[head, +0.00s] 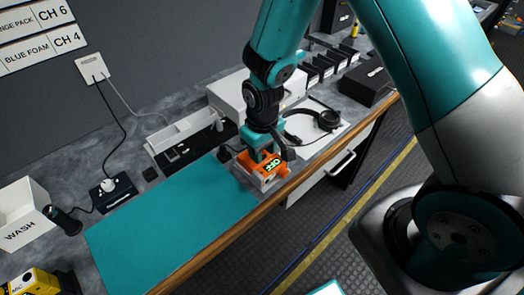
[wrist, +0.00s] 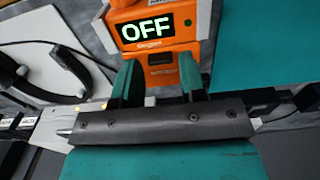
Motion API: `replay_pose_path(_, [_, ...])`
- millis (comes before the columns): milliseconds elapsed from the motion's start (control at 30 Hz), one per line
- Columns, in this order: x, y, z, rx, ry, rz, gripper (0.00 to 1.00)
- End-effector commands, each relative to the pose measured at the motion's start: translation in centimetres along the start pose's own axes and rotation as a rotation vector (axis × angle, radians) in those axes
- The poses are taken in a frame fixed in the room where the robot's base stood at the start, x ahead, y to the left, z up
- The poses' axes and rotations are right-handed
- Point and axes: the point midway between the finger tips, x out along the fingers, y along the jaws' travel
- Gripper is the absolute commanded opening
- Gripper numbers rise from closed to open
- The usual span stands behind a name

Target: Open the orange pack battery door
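The orange pack (head: 278,171) sits at the right end of the teal mat, with a lit display reading OFF on its upper face. In the wrist view the pack (wrist: 187,19) fills the top centre. A small dark label shows on its near end, between my fingers. My gripper (wrist: 159,75) has its two teal fingers spread apart, over the near end of the pack; I cannot tell if they touch it. In the head view my gripper (head: 262,152) points down at the pack and partly covers it. I cannot make out the battery door's edges.
The teal mat (head: 170,225) is clear left of the pack. Headphones (head: 327,119) lie on a white surface to the right. A white tray (head: 180,133) and a white box stand behind. A WASH bin (head: 22,215) and a yellow device (head: 42,282) are at left. The wooden bench edge (head: 310,180) runs close in front.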

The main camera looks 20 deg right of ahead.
Motion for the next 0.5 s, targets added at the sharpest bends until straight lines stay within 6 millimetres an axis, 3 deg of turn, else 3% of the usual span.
replay_pose_path(133, [1.01, -0.01, 0.02, 0.0, 0.0, 0.0, 0.38])
replay_pose_path(433, [1.2, -0.02, 0.01, 0.0, 0.0, 0.0, 0.38])
replay_pose_path(500, [1.19, -0.02, 0.02, 0.0, 0.0, 0.0, 0.22])
